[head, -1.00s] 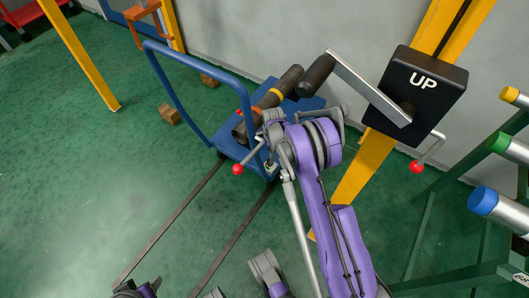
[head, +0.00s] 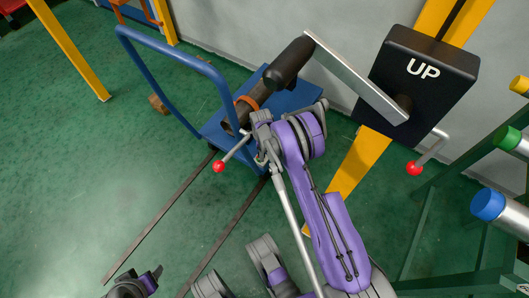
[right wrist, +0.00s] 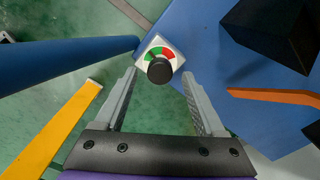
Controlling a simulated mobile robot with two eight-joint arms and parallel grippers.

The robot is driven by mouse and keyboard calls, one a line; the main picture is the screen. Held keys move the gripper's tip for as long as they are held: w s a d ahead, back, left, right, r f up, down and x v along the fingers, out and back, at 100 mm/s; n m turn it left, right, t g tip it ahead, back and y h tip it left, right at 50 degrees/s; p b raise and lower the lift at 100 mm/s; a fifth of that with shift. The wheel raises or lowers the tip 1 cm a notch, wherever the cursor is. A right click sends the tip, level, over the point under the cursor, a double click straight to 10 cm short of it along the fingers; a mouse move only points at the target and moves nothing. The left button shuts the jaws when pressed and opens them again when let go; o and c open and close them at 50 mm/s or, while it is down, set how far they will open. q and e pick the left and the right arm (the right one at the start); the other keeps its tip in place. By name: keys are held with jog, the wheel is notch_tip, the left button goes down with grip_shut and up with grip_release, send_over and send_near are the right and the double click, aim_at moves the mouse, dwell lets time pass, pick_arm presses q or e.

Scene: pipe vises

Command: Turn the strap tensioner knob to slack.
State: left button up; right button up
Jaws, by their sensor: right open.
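The tensioner knob (right wrist: 160,70) is round and black, on a white square plate with a green and red dial, at top centre of the right wrist view. The plate sits by the edge of the blue cart (right wrist: 215,60). My right gripper (right wrist: 158,74) is open, its fingers reaching toward either side of the knob, with gaps visible. An orange strap (right wrist: 275,97) runs off to the right; it shows around a dark pipe in the head view (head: 249,102). There my right wrist hides the knob. A dark part, apparently my left gripper (head: 135,285), is at the lower left, its fingers unclear.
Red-ball levers (head: 218,166) (head: 414,168) stick out nearby. The cart's blue push bar (head: 185,62) passes left of the knob. Capped pipes (head: 495,205) are at right. The left floor is open.

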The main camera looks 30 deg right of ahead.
jog(key=shift+f, duration=0.6)
grip_shut()
